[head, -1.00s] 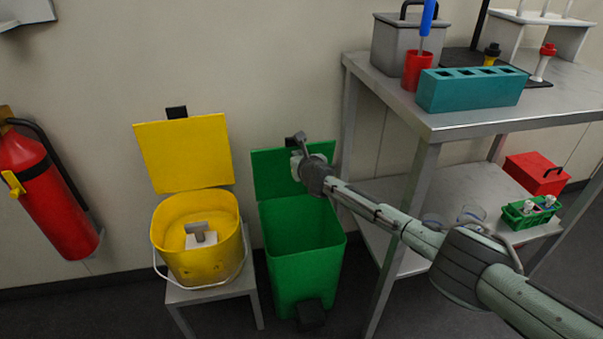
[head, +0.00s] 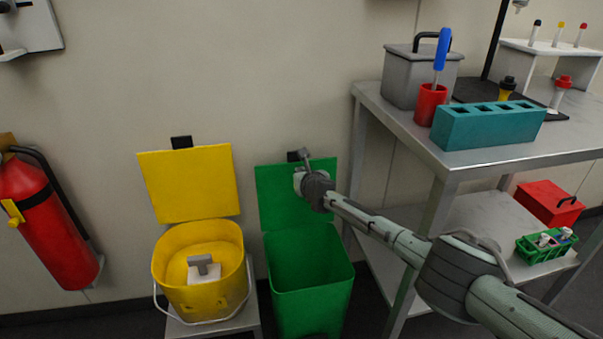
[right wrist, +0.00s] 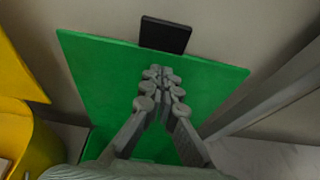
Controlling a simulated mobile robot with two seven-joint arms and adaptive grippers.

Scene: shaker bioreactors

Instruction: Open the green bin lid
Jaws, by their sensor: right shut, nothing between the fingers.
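The green bin (head: 308,285) stands on the floor with its lid (head: 282,190) raised upright at the back, near the wall. Its mouth is uncovered. My right gripper (head: 306,158) is in front of the raised lid near its upper part. In the right wrist view the gripper (right wrist: 160,75) is shut and empty, its fingertips over the lid's green face (right wrist: 100,75), below a black block (right wrist: 165,35) at the lid's upper edge. I cannot tell whether the fingertips touch the lid. My left gripper is not in view.
A yellow bin (head: 200,290) with its lid up stands on a small stand to the left. A metal table (head: 400,115) with a teal rack (head: 490,125) is on the right. A fire extinguisher (head: 45,220) hangs at far left.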

